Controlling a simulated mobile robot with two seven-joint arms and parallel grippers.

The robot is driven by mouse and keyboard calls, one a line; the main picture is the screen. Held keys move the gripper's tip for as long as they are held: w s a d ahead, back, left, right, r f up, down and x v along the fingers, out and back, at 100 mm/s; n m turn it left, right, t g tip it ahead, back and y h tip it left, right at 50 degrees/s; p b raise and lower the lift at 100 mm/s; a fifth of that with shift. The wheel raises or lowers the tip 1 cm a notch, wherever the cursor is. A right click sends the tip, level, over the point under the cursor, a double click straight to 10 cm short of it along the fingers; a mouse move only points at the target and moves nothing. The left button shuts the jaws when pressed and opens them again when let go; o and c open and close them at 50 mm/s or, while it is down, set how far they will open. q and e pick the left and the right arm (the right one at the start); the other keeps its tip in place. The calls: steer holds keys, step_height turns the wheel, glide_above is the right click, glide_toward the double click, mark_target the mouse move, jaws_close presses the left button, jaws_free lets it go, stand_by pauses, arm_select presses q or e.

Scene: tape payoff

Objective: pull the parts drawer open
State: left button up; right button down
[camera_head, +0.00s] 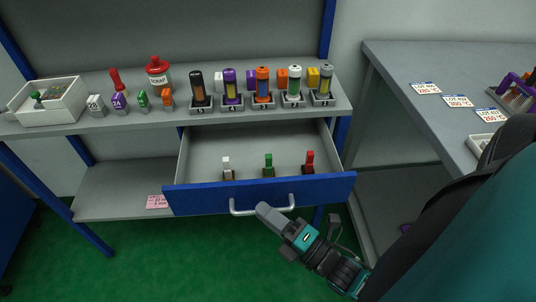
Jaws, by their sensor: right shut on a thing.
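The parts drawer (310,191) has a blue front with a pale bar handle (236,210) and stands pulled out from under the grey shelf, its grey inside showing. Three small parts stand in it: a white one (226,165), a green one (268,163) and a red one (309,160). My right gripper (265,212) is at the handle's middle, shut on the handle; the gripper's body hides part of the bar. My left gripper is not in view.
The grey shelf (150,116) above the drawer carries several coloured cylinders in holders, a red bottle (158,73) and a white bin (64,108). A grey table (400,70) with labels stands at the right. Green floor (170,260) is clear in front.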

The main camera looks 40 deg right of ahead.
steer(key=c, duration=1.2)
jaws_free()
steer(key=shift+o, duration=0.2)
steer(key=shift+s, duration=0.1)
steer(key=v, duration=1.2)
steer(key=shift+s, duration=0.4)
steer(key=shift+d, duration=0.1)
